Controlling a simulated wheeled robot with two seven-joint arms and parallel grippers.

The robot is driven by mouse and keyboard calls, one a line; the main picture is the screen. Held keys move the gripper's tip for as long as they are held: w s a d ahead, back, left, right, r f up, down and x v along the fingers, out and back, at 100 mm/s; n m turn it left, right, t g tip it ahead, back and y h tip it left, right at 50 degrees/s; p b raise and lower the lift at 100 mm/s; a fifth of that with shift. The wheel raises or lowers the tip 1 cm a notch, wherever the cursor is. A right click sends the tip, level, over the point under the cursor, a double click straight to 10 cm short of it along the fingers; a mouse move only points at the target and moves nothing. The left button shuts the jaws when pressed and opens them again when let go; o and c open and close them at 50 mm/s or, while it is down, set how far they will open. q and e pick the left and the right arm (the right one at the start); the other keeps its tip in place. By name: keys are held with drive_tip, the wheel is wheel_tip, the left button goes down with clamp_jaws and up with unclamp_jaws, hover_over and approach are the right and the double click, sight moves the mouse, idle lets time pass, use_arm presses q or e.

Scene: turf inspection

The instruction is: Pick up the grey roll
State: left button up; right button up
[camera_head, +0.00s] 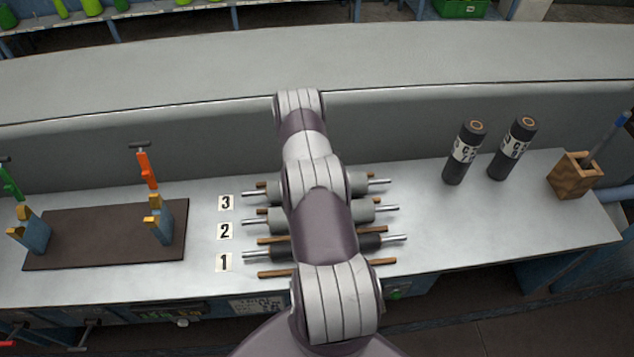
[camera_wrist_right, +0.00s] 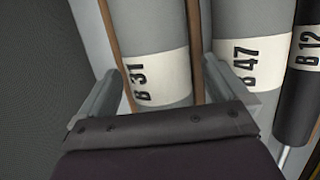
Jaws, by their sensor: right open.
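Two grey rolls with metal end rods lie on the bench rack in the head view, one by label 3 (camera_head: 357,183) and one by label 2 (camera_head: 362,212). A black roll (camera_head: 368,243) lies by label 1. My right arm covers their middles and hides its gripper there. In the right wrist view, my right gripper (camera_wrist_right: 168,88) is open, its fingers on either side of the grey roll marked B 31 (camera_wrist_right: 155,25). The right finger overlaps the grey roll marked B 47 (camera_wrist_right: 250,20). Contact cannot be told. The black roll B 12 (camera_wrist_right: 305,95) is at the right edge.
Wooden strips (camera_head: 275,274) lie between the rolls. A brown mat (camera_head: 100,235) with blue and yellow holders is left. Two black cylinders (camera_head: 460,170) and a wooden pen box (camera_head: 572,180) stand right. The raised back wall (camera_head: 440,120) runs close behind the rolls.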

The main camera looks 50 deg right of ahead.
drive_tip(key=shift+d+f, duration=0.2)
drive_tip(key=shift+f, duration=0.05)
drive_tip(key=shift+a+r, duration=0.1)
drive_tip(key=c, duration=1.8)
drive_tip(key=shift+w, duration=0.1)
clamp_jaws()
drive_tip(key=shift+r, duration=0.1)
